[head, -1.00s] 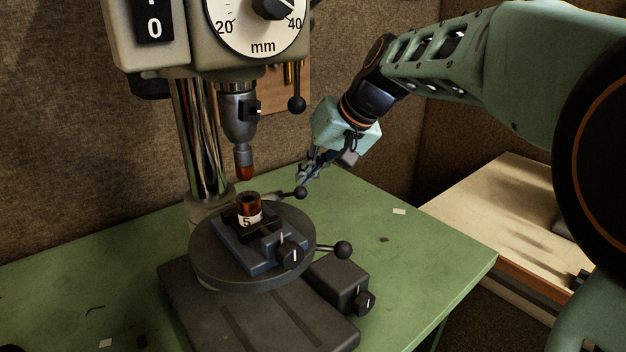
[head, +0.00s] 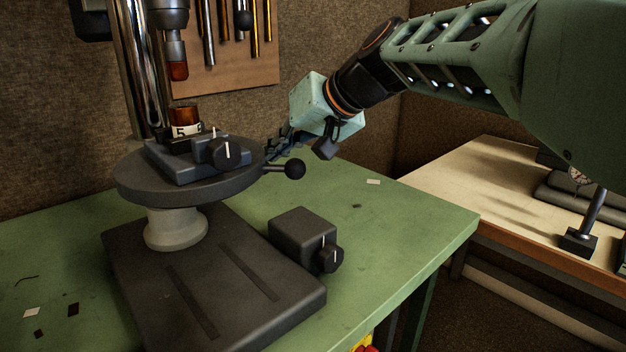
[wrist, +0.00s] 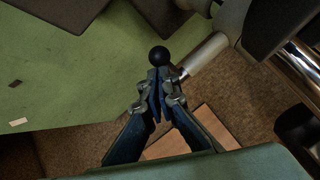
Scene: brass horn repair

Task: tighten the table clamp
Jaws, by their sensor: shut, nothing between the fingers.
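A round drill-press table (head: 135,190) stands over the base. A lever with a black ball knob (head: 295,168) sticks out at its right side in the head view. I cannot tell whether both views show the same lever. My gripper (head: 272,150) is shut and empty behind the right edge of the table. In the wrist view its fingertips (wrist: 160,76) are just short of the knob or touching it.
A blue-grey vise (head: 185,165) on the table holds a brown piece marked 5 below the drill chuck (head: 170,45). A dark box with a knob (head: 302,238) stands beside the base (head: 215,290). The green bench (head: 400,215) is mostly clear at right. Tools hang on the back board.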

